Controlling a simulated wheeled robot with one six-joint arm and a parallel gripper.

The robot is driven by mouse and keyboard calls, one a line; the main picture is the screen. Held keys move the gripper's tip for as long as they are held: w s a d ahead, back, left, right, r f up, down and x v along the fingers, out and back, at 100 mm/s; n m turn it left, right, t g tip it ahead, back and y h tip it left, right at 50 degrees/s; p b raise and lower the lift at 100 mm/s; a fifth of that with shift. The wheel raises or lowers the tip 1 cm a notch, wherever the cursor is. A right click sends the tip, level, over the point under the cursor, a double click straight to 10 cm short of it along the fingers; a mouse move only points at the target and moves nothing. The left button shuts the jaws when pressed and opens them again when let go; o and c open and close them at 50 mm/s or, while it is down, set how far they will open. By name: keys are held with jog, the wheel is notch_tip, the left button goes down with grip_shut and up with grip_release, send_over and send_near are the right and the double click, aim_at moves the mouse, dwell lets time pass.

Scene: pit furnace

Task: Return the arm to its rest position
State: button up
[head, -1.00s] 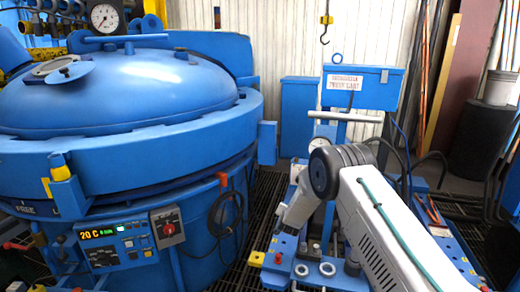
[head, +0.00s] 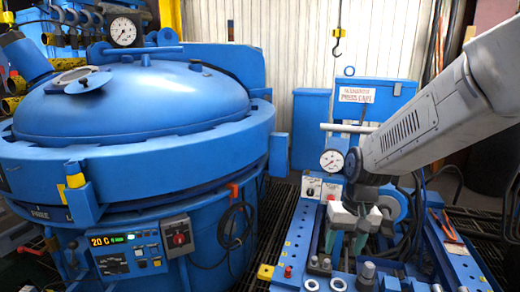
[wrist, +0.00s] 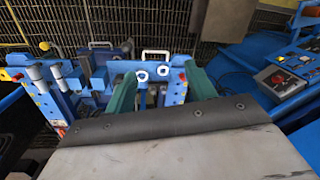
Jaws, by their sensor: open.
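My arm (head: 425,115) reaches in from the right of the head view and bends down at the wrist over the blue cart (head: 300,235). My gripper (head: 347,245) points down above the cart's top, with its two green fingers apart. In the wrist view the same green fingers (wrist: 163,92) stand wide apart, with nothing held between them. Parts of the cart (wrist: 65,92) with its metal posts and white rings lie beyond them. The exact height of the fingertips over the cart cannot be told.
The large blue furnace (head: 150,100) with its domed lid stands at the left, its control panel (head: 125,248) in front. A dial gauge (head: 331,160) and the blue press cart box (head: 375,95) are close to my arm. A hook (head: 337,45) hangs above. Dark grating (wrist: 220,20) covers the floor.

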jog(key=s+d+r, duration=0.2)
jog(key=s+r, duration=0.2)
jog(key=s, duration=0.4)
jog(key=s+d+r+t, duration=0.1)
jog(key=s+d+r, duration=0.1)
jog(key=s, duration=0.6)
jog(key=s+d+r+h, duration=0.1)
jog(key=s+d+r, duration=0.1)
jog(key=s+r, duration=0.3)
jog(key=shift+s+d+r, duration=0.15)
jog(key=shift+s+r, duration=0.15)
jog(key=shift+s, duration=1.3)
